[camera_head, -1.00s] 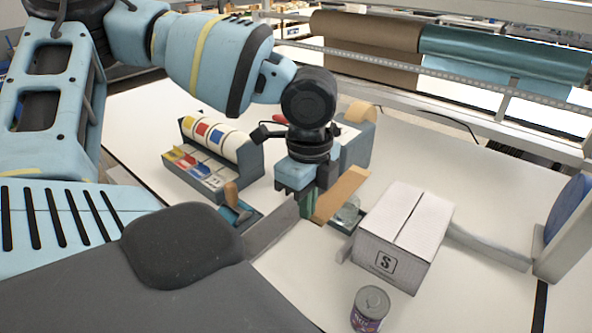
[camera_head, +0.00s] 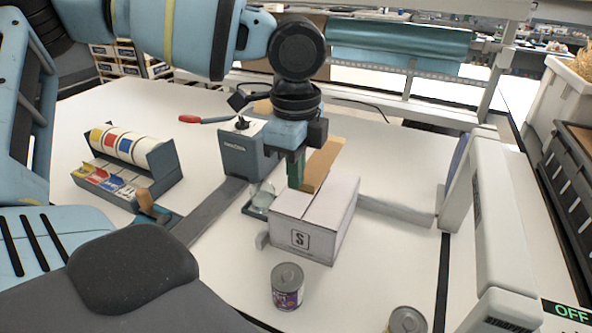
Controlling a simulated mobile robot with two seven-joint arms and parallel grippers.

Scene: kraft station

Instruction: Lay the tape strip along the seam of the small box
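The small box (camera_head: 312,222) is a white carton marked "S", with a seam running along its closed top. My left gripper (camera_head: 297,178) points down just behind and above the box's far left part. It is shut on the tape strip (camera_head: 322,165), a tan-brown strip that sticks out to the right and back from the fingers. The strip appears close over the box top; I cannot tell if it touches. The tape dispenser (camera_head: 241,150) stands left of the gripper. My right gripper does not show.
A label dispenser (camera_head: 130,165) with coloured rolls stands at the left. A can (camera_head: 287,287) stands in front of the box, another can (camera_head: 407,320) at the bottom edge. A small dish with a glass piece (camera_head: 262,197) sits left of the box. A grey-white frame (camera_head: 490,210) stands at the right.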

